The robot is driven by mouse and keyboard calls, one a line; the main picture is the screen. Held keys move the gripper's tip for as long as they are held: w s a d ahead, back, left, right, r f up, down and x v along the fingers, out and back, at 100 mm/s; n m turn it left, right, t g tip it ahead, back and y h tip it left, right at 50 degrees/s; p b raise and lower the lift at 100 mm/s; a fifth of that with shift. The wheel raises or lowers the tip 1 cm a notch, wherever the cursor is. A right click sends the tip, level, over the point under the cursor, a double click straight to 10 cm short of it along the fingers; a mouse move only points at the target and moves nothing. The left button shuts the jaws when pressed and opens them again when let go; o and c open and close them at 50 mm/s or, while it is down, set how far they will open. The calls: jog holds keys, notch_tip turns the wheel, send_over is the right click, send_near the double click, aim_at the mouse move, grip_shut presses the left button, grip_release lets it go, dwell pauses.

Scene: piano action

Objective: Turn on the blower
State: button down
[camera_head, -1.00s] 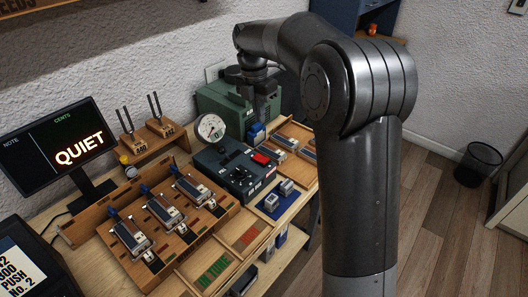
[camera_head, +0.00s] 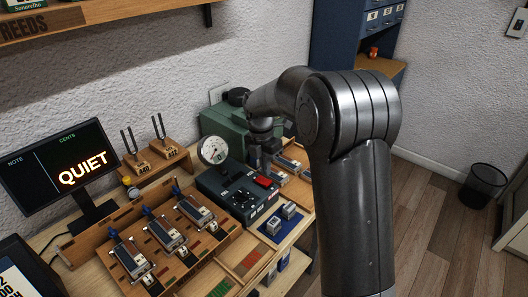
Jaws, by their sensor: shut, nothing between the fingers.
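A dark blue-grey control box (camera_head: 222,183) stands on the bench with a black knob (camera_head: 241,197) and a red switch (camera_head: 263,181) on its top. A round dial gauge (camera_head: 213,150) stands at its back left. A green machine (camera_head: 222,125) sits behind it. My gripper (camera_head: 257,163) points down just behind the red switch, its fingers together and empty. It is small and dark here, and I cannot tell whether it touches the box. Whether the switch is pressed is not clear.
A wooden tray with several reed blocks (camera_head: 163,234) lies left of the box. A blue mat (camera_head: 271,227) with small metal blocks lies in front right. A screen (camera_head: 57,160) reads QUIET. Tuning forks (camera_head: 160,129) stand at the back.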

aim_at(267, 182)
jog(key=shift+s+d+f, duration=0.15)
jog(key=shift+f, duration=1.45)
jog(key=shift+d+f, duration=0.1)
jog(key=shift+f, duration=0.1)
jog(key=shift+w+a+r, duration=0.25)
jog(key=shift+w+a, duration=0.25)
jog(key=shift+a, duration=0.1)
